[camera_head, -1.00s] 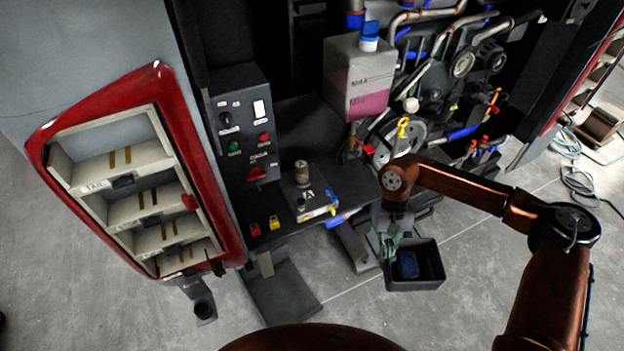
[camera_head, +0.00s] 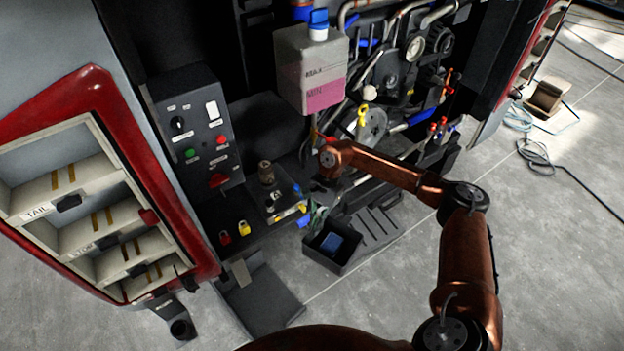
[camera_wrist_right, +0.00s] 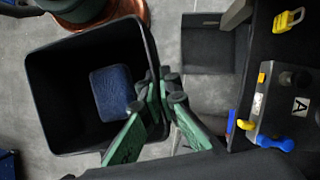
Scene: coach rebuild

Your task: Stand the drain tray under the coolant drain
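The drain tray is a black, open-topped square bin (camera_head: 345,266) with a blue patch inside. It is in front of the engine bay, right of the bench. My right gripper (camera_head: 318,216) is at its rim. In the right wrist view, the green fingers (camera_wrist_right: 162,98) close on the wall of the tray (camera_wrist_right: 45,100). I cannot tell whether the tray touches the floor. A tank (camera_head: 312,70) with pink liquid hangs above, beside a yellow handle (camera_head: 362,115). I cannot make out the coolant drain itself. My left gripper is out of view.
A ribbed dark plate (camera_head: 372,230) lies right of the tray. The control box (camera_head: 196,130) and bench with padlocks (camera_head: 244,228) stand left. A red-framed shelf unit (camera_head: 165,185) is far left. Cables (camera_head: 535,150) lie at right. Floor in front is clear.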

